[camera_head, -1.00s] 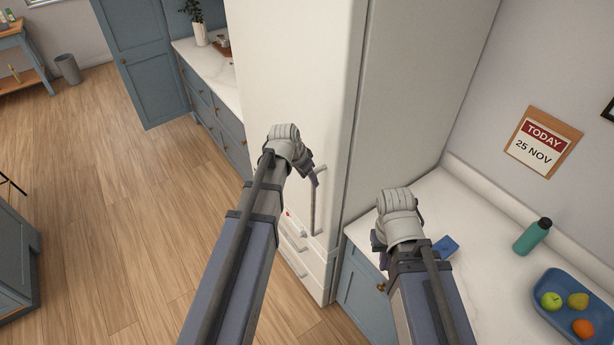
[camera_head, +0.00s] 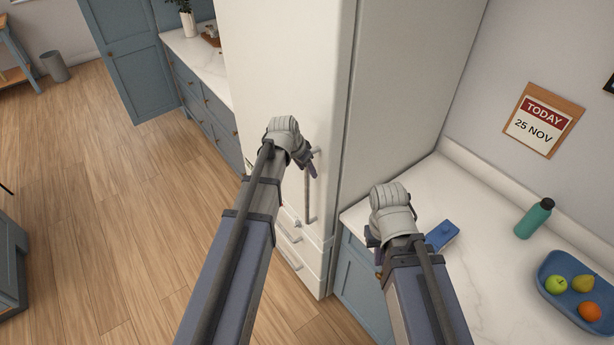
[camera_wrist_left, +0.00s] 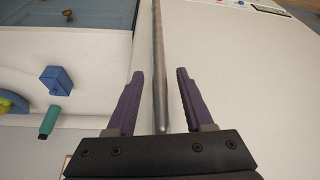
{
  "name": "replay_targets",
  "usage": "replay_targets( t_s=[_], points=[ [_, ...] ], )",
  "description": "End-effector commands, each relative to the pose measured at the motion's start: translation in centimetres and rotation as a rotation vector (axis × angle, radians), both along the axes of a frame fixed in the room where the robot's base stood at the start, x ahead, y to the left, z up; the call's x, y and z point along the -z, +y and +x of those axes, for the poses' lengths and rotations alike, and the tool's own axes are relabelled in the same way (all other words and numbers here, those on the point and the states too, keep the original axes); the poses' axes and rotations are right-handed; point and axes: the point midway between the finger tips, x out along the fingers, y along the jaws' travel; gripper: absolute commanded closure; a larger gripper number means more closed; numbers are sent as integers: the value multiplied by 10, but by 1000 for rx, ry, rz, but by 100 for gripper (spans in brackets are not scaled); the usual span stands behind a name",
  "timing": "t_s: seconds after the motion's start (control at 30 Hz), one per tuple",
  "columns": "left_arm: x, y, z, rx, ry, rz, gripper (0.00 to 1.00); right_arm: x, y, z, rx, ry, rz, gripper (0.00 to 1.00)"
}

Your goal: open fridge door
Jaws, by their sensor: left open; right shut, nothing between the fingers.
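The white fridge (camera_head: 285,70) stands in the middle of the head view, its door looking shut. A long grey vertical handle (camera_head: 307,200) is on the door near its right edge. My left gripper (camera_head: 311,170) is at the upper part of the handle. In the left wrist view, my left gripper (camera_wrist_left: 160,75) is open, and the handle (camera_wrist_left: 157,40) runs between its two fingers with a gap on each side. My right gripper (camera_head: 374,246) is shut and empty, partly hidden by its own wrist, beside the counter.
Right of the fridge, a white counter (camera_head: 470,235) holds a blue object (camera_head: 442,236), a teal bottle (camera_head: 534,218) and a blue tray (camera_head: 548,262) of fruit. Drawers (camera_head: 290,242) lie below the fridge door. Wooden floor (camera_head: 120,230) is clear at left.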

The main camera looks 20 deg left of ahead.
Motion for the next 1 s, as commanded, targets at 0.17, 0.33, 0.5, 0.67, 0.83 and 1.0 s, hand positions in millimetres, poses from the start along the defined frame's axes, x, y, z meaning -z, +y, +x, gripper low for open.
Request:
replay_targets(
  t_s=[0.17, 0.33, 0.5, 0.67, 0.83, 1.0],
  points=[
    [6, -1, 2, 0, 0, 0, 48, 6, 0, 0, 1, 0, 0, 100],
    [5, -1, 2, 0, 0, 0, 48, 5, 0, 0, 1, 0, 0, 100],
    [5, -1, 2, 0, 0, 0, 67, 5, 0, 0, 1, 0, 0, 100],
    [5, -1, 2, 0, 0, 0, 85, 5, 0, 0, 1, 0, 0, 100],
    [5, -1, 2, 0, 0, 0, 100, 5, 0, 0, 1, 0, 0, 100],
    [5, -1, 2, 0, 0, 0, 100, 5, 0, 0, 1, 0, 0, 100]
  ],
)
